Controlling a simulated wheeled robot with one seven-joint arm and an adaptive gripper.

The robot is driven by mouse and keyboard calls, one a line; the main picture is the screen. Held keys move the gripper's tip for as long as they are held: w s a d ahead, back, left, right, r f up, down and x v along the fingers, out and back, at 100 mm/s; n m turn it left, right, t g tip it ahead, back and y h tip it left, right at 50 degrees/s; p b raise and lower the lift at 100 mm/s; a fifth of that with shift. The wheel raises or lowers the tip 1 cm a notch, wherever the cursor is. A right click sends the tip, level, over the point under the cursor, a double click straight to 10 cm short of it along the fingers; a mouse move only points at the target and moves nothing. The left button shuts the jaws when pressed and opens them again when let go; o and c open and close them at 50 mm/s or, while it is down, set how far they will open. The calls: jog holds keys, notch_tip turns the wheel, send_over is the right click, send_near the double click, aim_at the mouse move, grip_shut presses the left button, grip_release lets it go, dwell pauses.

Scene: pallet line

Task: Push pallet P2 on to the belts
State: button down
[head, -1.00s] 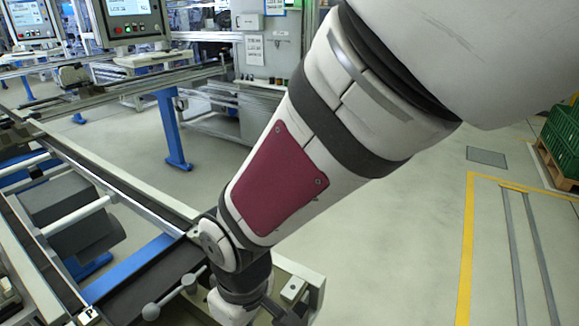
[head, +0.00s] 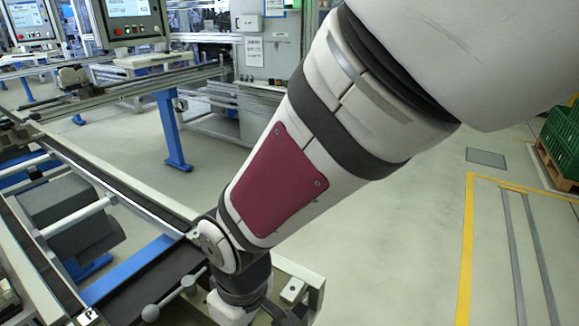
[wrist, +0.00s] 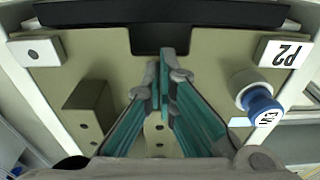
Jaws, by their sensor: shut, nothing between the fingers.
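Pallet P2 (wrist: 110,55) is a beige plate seen from above in the wrist view. Its white P2 tag (wrist: 284,53) is at the upper right and reads upside down. A blue-topped white cylinder (wrist: 259,106) stands on its right side, and a brown block with holes (wrist: 89,112) on its left. My gripper (wrist: 164,63) has teal fingers closed together over the pallet's middle, with nothing between them. Their tips are close to a dark notched piece (wrist: 160,38) at the plate's edge; I cannot tell whether they touch. In the head view my arm hides the fingers and most of the pallet.
A blue post (head: 172,130) stands behind. The floor right of my arm is clear up to green crates (head: 563,135).

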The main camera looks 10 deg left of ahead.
aim_at(185, 278)
dwell(0.3)
jog(key=shift+w+a+b, duration=0.25)
jog(key=shift+w+a, duration=0.8)
jog(key=shift+a, duration=1.5)
jog(key=shift+w+a+b, duration=0.25)
jog(key=shift+w+a, duration=0.8)
jog(key=shift+a, duration=1.45)
jog(key=shift+w+a+b, duration=0.25)
jog(key=shift+w+a, duration=0.8)
jog(key=shift+a, duration=1.5)
jog(key=shift+d+r, duration=0.1)
jog(key=shift+d, duration=0.05)
jog(key=shift+s+d+r+p, duration=0.3)
jog(key=shift+d+r+p, duration=0.2)
jog(key=shift+d, duration=0.15)
jog(key=shift+s+d+r+p, duration=0.3)
jog(key=shift+d+r+p, duration=0.15)
jog(key=shift+d, duration=0.2)
jog(key=shift+r+p, duration=2.25)
jog(key=shift+r, duration=1.7)
